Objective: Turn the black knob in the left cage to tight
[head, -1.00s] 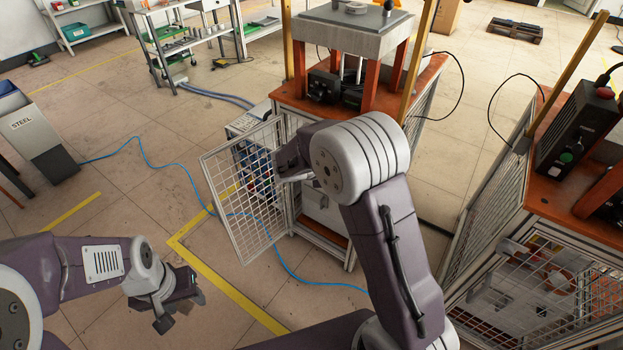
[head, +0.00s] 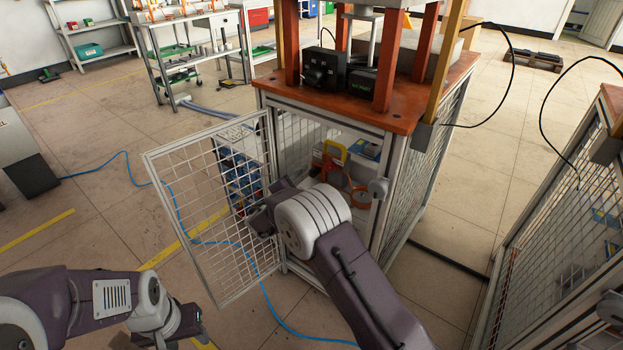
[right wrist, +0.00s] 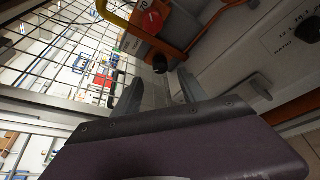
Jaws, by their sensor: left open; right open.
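The left cage (head: 385,180) stands in the middle of the head view with its mesh door (head: 215,200) swung open. Yellow and orange parts (head: 335,156) show inside it. In the right wrist view a small dark round knob (right wrist: 160,63) sits beyond my fingers, below a red round label. A second black knob (right wrist: 312,30) is on a pale printed panel at the right edge. I cannot tell which is the task's knob. My right gripper (right wrist: 160,88) is open and empty, near the cage opening, apart from both knobs. My left gripper (head: 175,338) is low at the left, partly cut off.
The open door's mesh lies close to my right gripper. Black boxes (head: 340,72) stand on the cage's orange top. A second cage (head: 555,235) is at the right. A blue cable (head: 140,176) runs over the floor. Floor at the left is largely clear.

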